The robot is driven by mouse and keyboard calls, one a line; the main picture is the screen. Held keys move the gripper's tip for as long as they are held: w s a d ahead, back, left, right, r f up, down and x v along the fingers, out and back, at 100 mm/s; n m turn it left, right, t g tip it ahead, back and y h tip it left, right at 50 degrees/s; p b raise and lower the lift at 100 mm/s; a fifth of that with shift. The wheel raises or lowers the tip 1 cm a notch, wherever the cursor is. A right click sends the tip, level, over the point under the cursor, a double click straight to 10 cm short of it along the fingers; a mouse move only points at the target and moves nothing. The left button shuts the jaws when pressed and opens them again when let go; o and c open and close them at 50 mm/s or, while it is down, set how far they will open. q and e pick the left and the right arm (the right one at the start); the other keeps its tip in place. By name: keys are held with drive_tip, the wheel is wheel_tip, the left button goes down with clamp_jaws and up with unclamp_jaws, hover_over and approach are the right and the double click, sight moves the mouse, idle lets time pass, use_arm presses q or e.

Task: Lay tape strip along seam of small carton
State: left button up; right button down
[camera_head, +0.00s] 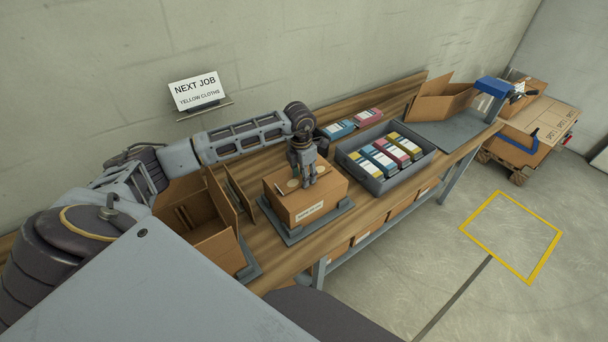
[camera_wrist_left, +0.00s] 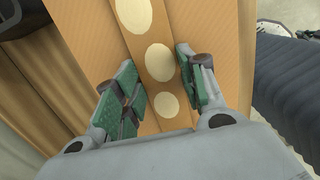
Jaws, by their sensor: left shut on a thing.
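The small carton (camera_head: 301,208) sits closed on a grey plate on the bench, with a white label on its front side. Cream round spots show on its top, and in the left wrist view a tan strip (camera_wrist_left: 137,44) bearing cream ovals (camera_wrist_left: 160,62) runs along the carton top (camera_wrist_left: 206,22). My left gripper (camera_head: 303,181) points down over the carton top. In the left wrist view its green-padded fingers (camera_wrist_left: 161,95) stand on either side of the strip, shut on it. Whether the strip lies flat everywhere is hard to tell. My right gripper is not in view.
An open carton (camera_head: 206,240) stands left of the small carton. A grey tray (camera_head: 382,187) of colored packs is close on the right, with more packs (camera_head: 341,129) behind. Another open box (camera_head: 444,99) and a blue device (camera_head: 492,87) stand farther right.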

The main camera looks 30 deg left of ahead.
use_arm(q)
drive_tip(key=shift+s+d+f, duration=0.1)
drive_tip(key=shift+s+f, duration=0.15)
drive_tip(key=shift+f, duration=0.2)
drive_tip(key=o, duration=0.7)
drive_tip(key=shift+o, duration=0.4)
drive_tip(key=shift+w, duration=0.15)
drive_tip(key=o, duration=0.6)
drive_tip(key=shift+r, duration=0.15)
drive_tip(key=shift+w, duration=0.1)
drive_tip(key=shift+r, duration=0.25)
drive_tip(key=shift+r+p, duration=1.65)
drive_tip(key=shift+r, duration=1.2)
